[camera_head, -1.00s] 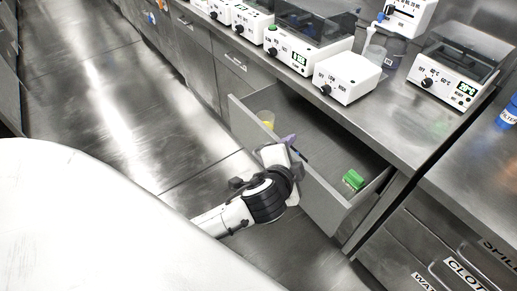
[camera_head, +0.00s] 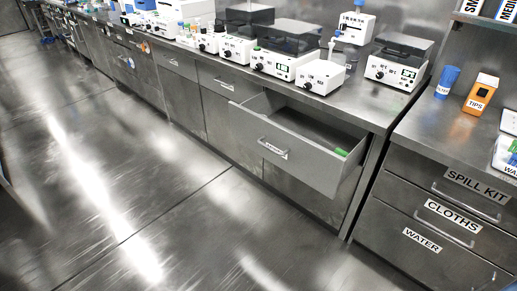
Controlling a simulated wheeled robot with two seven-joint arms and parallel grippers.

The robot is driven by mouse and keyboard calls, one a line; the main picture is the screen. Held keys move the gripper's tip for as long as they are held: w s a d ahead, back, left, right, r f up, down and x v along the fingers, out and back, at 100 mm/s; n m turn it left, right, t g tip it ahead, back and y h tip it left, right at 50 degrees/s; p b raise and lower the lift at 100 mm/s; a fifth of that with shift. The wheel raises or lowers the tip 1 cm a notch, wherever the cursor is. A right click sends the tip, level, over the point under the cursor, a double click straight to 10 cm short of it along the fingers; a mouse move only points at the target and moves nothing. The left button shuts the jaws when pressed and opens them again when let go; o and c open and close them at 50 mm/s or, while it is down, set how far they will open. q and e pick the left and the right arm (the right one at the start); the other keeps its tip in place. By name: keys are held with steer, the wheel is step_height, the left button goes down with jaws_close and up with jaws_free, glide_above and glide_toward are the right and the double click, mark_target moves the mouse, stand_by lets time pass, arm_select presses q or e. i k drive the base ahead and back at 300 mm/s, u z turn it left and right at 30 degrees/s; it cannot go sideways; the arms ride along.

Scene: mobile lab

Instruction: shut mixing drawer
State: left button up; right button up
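The mixing drawer (camera_head: 287,151) stands pulled out from the steel bench, below the white lab devices. Its front carries a small handle (camera_head: 273,148) with a label too small to read surely. Neither of my grippers is in view.
The bench top (camera_head: 362,101) holds several white devices. To the right, a cabinet has drawers labelled spill kit, cloths (camera_head: 452,217) and water, all shut. An orange tips box (camera_head: 481,93) and a blue container (camera_head: 447,81) stand on it. The floor (camera_head: 160,200) before the bench is clear.

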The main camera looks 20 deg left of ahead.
mark_target(302, 139)
steer(key=u, duration=0.8)
steer(key=i, duration=1.5)
steer(key=z, duration=0.85)
steer(key=k, duration=0.25)
steer(key=z, duration=0.05)
